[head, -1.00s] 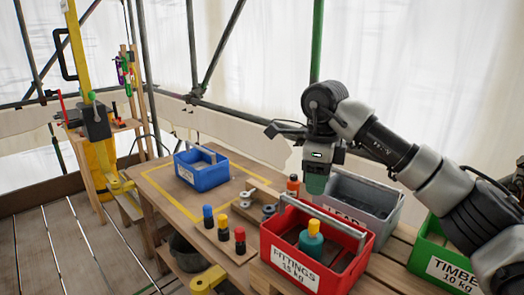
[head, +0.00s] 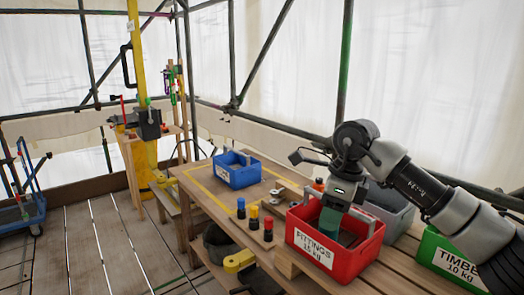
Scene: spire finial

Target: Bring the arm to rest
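My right arm reaches in from the right. Its gripper (head: 331,218) points down over the red crate labelled FITTINGS 15 kg (head: 318,258). The teal lower part of the gripper overlaps the crate's inside in the head view. The fingertips do not show clearly, so I cannot tell whether they are open or shut, or whether they touch anything. The teal piece with a yellow top inside the crate is now hidden behind the gripper. My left gripper is out of view.
A blue crate (head: 238,175) stands on the wooden table (head: 205,192). Blue, yellow and red-topped pegs (head: 254,218) stand near its front. A grey crate (head: 392,218) is behind the red one, a green TIMBER crate (head: 440,262) at right. Scaffold poles rise behind.

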